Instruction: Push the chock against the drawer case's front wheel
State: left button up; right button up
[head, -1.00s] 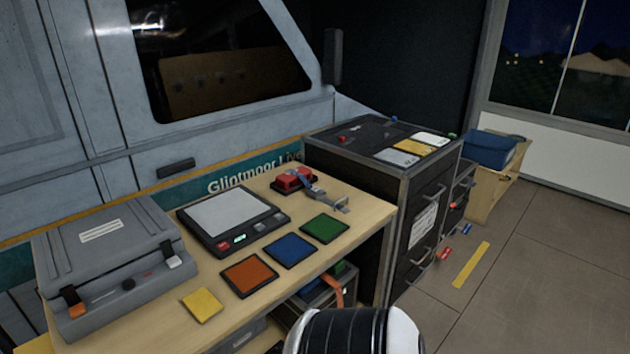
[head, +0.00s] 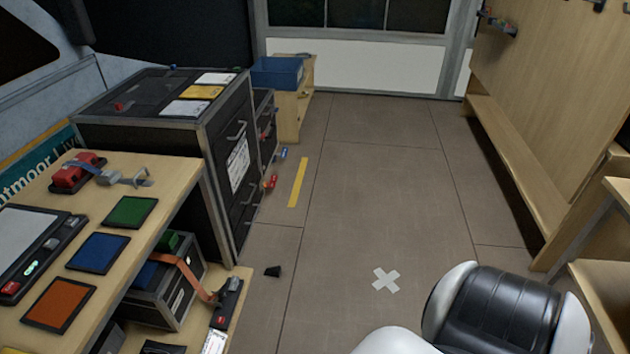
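The drawer case (head: 226,128) is a tall black case with metal edges and several drawer handles, standing behind the bench at the left in the head view. Neither of my grippers is in view.
A wooden bench (head: 178,190) with coloured pads stands at the left. Small red (head: 271,182) and blue (head: 282,153) pieces show low beside the cases. A yellow strip (head: 298,182) and white cross (head: 386,280) mark the open floor. A wooden bench-like unit (head: 520,150) lines the right.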

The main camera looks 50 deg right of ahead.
aim_at(274, 272)
jog(key=z, duration=1.15)
jog(key=i+l+u, duration=0.1)
jog(key=u, duration=0.25)
jog(key=i+l+u, duration=0.1)
jog(key=u, duration=0.25)
jog(key=i+l+u, duration=0.1)
jog(key=u, duration=0.3)
